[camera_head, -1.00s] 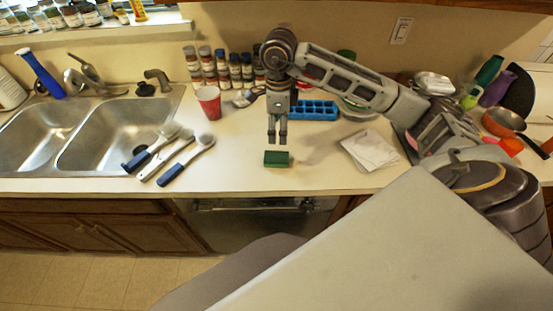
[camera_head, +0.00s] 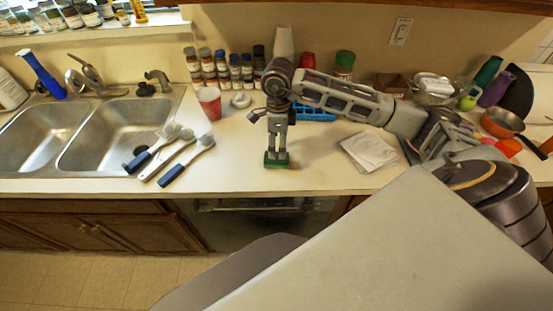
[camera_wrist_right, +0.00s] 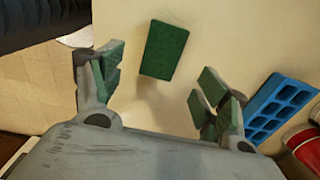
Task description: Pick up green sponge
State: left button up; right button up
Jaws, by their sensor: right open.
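The green sponge (camera_head: 277,166) is a small dark green block lying on the counter near its front edge. My right gripper (camera_head: 277,157) points down at it, and its fingertips overlap the sponge's top in the head view. In the right wrist view the sponge (camera_wrist_right: 164,50) lies flat beyond the open fingers (camera_wrist_right: 156,84), in line with the gap between them. The fingers are apart and hold nothing. Whether they touch the sponge I cannot tell. My left gripper is not in view.
Several blue-handled brushes (camera_head: 172,150) lie left of the sponge beside the sink (camera_head: 112,130). A red cup (camera_head: 209,101) stands behind. A blue tray (camera_head: 316,112) is partly hidden behind my right arm. White paper-like sheets (camera_head: 369,151) lie right; the counter around the sponge is clear.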

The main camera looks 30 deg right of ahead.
aim_at(277, 158)
jog(key=shift+f, duration=1.2)
jog(key=shift+a+f+p, duration=0.1)
jog(key=shift+f+p, duration=0.4)
jog(key=shift+f, duration=0.3)
jog(key=shift+w+f+p, duration=0.2)
jog(key=shift+f+p, duration=0.2)
jog(key=shift+f, duration=1.4)
jog(key=c, duration=0.9)
